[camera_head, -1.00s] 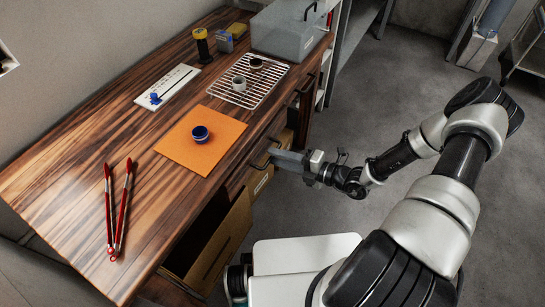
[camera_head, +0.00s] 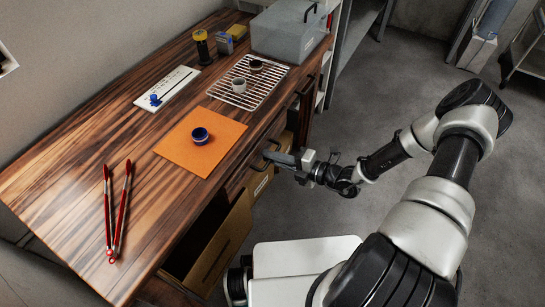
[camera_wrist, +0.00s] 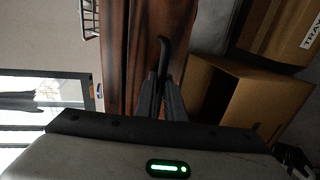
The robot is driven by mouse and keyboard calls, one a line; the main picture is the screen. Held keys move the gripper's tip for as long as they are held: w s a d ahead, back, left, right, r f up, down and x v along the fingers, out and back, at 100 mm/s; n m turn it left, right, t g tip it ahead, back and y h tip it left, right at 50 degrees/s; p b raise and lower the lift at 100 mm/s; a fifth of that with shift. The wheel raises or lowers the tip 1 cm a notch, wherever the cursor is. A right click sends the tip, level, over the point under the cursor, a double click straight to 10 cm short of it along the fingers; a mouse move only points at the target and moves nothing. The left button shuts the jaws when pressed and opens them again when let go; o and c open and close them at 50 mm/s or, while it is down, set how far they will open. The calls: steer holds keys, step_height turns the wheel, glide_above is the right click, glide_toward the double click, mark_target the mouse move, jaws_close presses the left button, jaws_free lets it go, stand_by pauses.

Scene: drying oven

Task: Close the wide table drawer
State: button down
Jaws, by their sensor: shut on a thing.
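The wooden table (camera_head: 80,185) has a drawer front (camera_head: 236,183) under its long right edge, with a dark bar handle (camera_head: 263,162). My gripper (camera_head: 272,155) is at this handle, with its fingers closed around it. In the wrist view the dark handle (camera_wrist: 164,52) runs up from between my two fingertips (camera_wrist: 160,84), beside the brown wood of the table. The drawer front looks close to the table's edge. The tabletop overhang hides any gap, so I cannot tell whether it is flush.
Tan boxes (camera_head: 222,245) stand below the drawer; one more shows in the wrist view (camera_wrist: 235,95). On the tabletop are red tongs (camera_head: 117,210), an orange mat (camera_head: 178,150) with a blue cup (camera_head: 200,135), and a wire rack (camera_head: 232,97).

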steer(key=x, duration=0.4)
steer(key=shift+a+r, duration=0.1)
steer(key=shift+r, duration=0.35)
steer(key=c, duration=1.8)
jaws_free()
steer(key=shift+w+a, duration=0.1)
steer(key=shift+c, duration=0.2)
steer(key=shift+r, duration=0.1)
steer(key=p+v, duration=0.3)
steer(key=v, duration=1.4)
steer(key=shift+d, duration=0.4)
